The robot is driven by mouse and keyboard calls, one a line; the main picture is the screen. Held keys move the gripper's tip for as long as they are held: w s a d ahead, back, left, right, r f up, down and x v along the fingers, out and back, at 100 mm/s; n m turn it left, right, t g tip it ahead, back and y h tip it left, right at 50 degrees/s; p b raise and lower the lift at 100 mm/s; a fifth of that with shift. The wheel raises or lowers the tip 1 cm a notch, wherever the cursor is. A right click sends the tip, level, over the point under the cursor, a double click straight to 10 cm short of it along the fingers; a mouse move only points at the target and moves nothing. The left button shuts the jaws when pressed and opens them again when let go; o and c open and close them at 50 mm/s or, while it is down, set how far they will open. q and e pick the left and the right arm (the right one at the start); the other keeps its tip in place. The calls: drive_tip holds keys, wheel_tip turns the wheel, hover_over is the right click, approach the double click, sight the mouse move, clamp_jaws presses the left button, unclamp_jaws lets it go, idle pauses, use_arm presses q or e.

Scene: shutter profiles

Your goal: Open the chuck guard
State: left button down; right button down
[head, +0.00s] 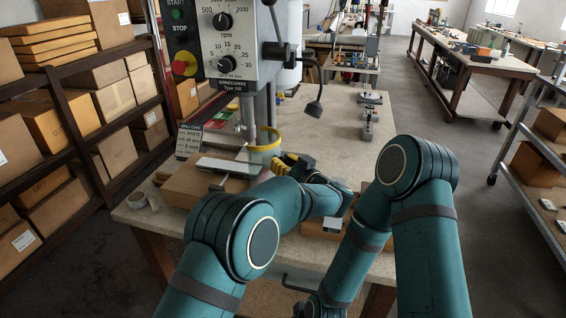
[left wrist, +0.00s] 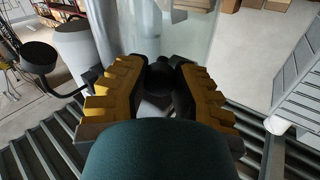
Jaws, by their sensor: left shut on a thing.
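The chuck guard shows in the head view as a yellow ring (head: 264,146) with clear plastic below it, low beside the drill press column. My left gripper (head: 287,163) is at the guard's right front side. In the left wrist view the ribbed yellow fingers of my left gripper (left wrist: 158,90) are closed around a small dark knob (left wrist: 158,74). The clear guard wall (left wrist: 185,35) stands just behind the knob. The knob's join to the guard is hidden. My right arm reaches down at the bottom of the head view, and its gripper is not visible.
The drill press head (head: 228,45) with its control panel stands above the guard, and a dark lamp (head: 314,108) hangs to the right. The bench (head: 335,130) is mostly clear behind.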

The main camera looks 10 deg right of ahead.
use_arm(q)
drive_tip(key=c, duration=0.7)
unclamp_jaws()
drive_tip(key=shift+w, duration=0.2)
drive_tip(key=shift+s, duration=0.1)
wheel_tip(320, 180, up, 10)
drive_tip(key=shift+f, duration=0.1)
